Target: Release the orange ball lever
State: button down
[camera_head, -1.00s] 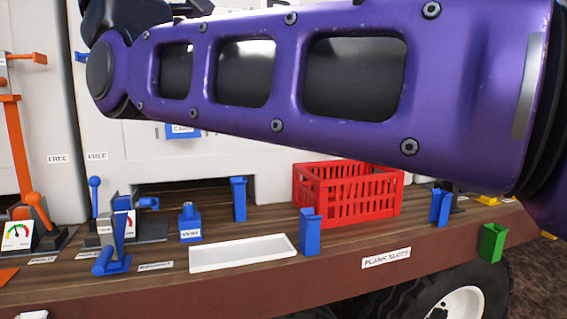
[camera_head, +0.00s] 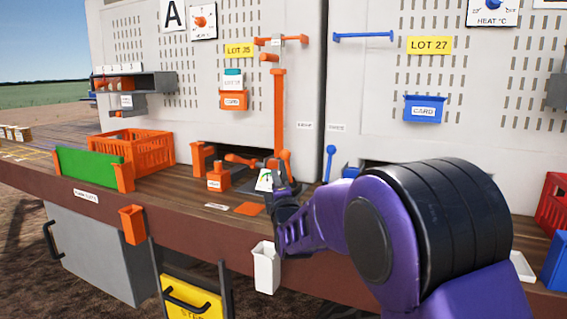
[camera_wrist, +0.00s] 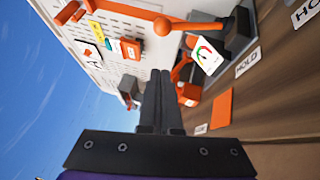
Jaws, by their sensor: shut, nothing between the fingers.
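The orange ball lever (camera_head: 285,156) stands on the plank shelf in front of the left grey panel, partly hidden behind my gripper. In the wrist view its ball (camera_wrist: 162,26) and rod (camera_wrist: 200,25) lie just beyond my fingertips, with the rod running to a dark base (camera_wrist: 238,42). A gauge card (camera_wrist: 207,54) stands beside it. My gripper (camera_wrist: 160,73) has its two dark fingers shut together and empty, pointing toward the ball. A gap seems to show between the tips and the ball. In the head view my gripper (camera_head: 284,178) is small and partly hidden.
An orange valve handle (camera_head: 242,160) and an orange bottle (camera_head: 217,178) stand left of the lever. A tall orange bar (camera_head: 278,110) rises behind it. A blue ball lever (camera_head: 330,152) stands to the right. A white bin (camera_head: 266,268) hangs from the shelf's front edge.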

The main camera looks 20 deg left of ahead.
aim_at(288, 169)
jog(key=w+a+r, duration=0.1)
jog(key=w, duration=0.6)
jog(key=shift+w+r, duration=0.3)
jog(key=shift+r, duration=0.1)
jog(key=shift+a, duration=0.1)
jog(key=shift+r, duration=0.1)
